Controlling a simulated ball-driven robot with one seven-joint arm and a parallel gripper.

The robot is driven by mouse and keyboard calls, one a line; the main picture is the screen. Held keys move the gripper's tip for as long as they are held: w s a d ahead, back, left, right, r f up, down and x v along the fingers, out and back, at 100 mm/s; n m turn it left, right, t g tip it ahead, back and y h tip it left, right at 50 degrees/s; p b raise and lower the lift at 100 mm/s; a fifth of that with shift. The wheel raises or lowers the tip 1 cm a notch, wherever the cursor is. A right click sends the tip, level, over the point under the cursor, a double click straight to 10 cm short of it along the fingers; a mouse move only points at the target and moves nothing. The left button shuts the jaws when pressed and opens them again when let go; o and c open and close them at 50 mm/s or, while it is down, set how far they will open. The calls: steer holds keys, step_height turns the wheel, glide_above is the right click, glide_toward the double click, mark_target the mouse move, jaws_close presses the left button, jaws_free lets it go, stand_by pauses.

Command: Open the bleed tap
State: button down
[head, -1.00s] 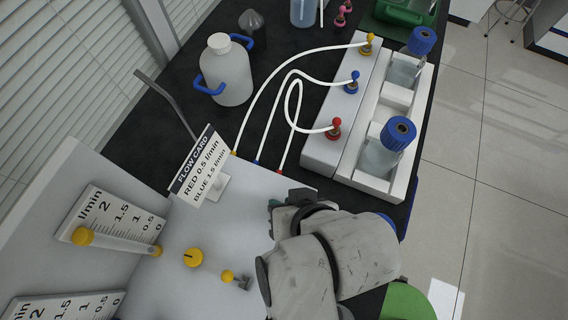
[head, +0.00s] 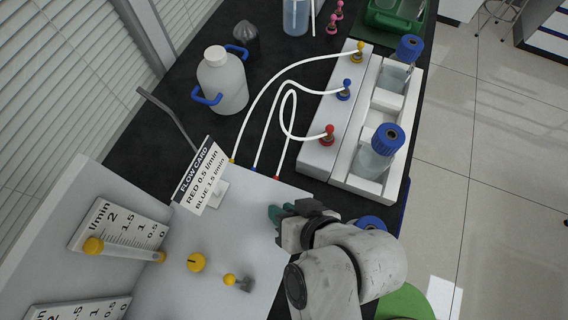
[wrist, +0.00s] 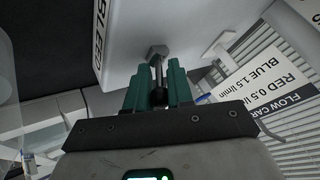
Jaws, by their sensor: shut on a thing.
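The bleed tap (wrist: 157,53) is a grey metal fitting with a thin stem, on a white housing marked BLEED (wrist: 101,25) in the wrist view. My gripper (wrist: 158,82) has its two green fingers on either side of the tap's stem, shut on it, with a dark knob showing low between them. In the head view my gripper (head: 277,213) is at the right edge of the white flow panel, and the arm hides the bleed tap there.
The flow card (head: 201,177) stands on the panel, left of my gripper. A yellow knob (head: 196,262) and flow scales (head: 113,226) lie farther left. White tubes (head: 266,105) run to a white block (head: 338,115) with red, blue and yellow fittings. Blue-capped bottles (head: 378,153) stand beside it.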

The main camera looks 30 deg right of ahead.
steer(key=shift+s+f, duration=0.15)
stand_by(0.8)
steer(key=c, duration=1.3)
jaws_free()
steer(key=shift+c, duration=0.2)
steer(key=shift+p, duration=0.35)
